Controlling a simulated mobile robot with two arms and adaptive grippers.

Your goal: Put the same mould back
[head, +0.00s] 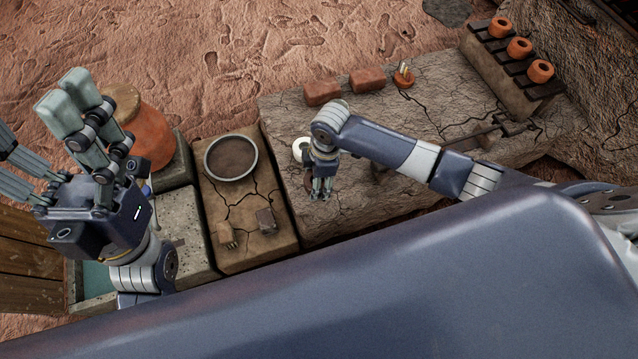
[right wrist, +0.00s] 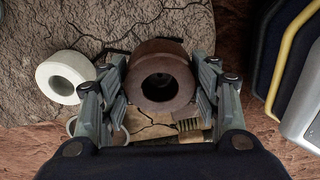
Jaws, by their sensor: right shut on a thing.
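My right gripper (head: 322,190) is over the left end of the cracked clay table (head: 360,130), its fingers pointing down. In the right wrist view its fingers are closed around a brown, round mould (right wrist: 162,57) with a dark hole in its middle. In the head view the mould is mostly hidden by the fingers. Whether it touches the table is unclear. A white ring-shaped mould (head: 300,148) lies beside the gripper and also shows in the wrist view (right wrist: 65,77). My left gripper (head: 42,140) is raised at the left, fingers spread and empty.
A round basin (head: 231,158) and small tools (head: 227,236) are on the lower block. Two red bricks (head: 323,91) and a small orange dish (head: 404,78) line the table's back edge. Three orange pots (head: 519,48) stand on a rack. A large orange jar (head: 148,138) is near my left gripper.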

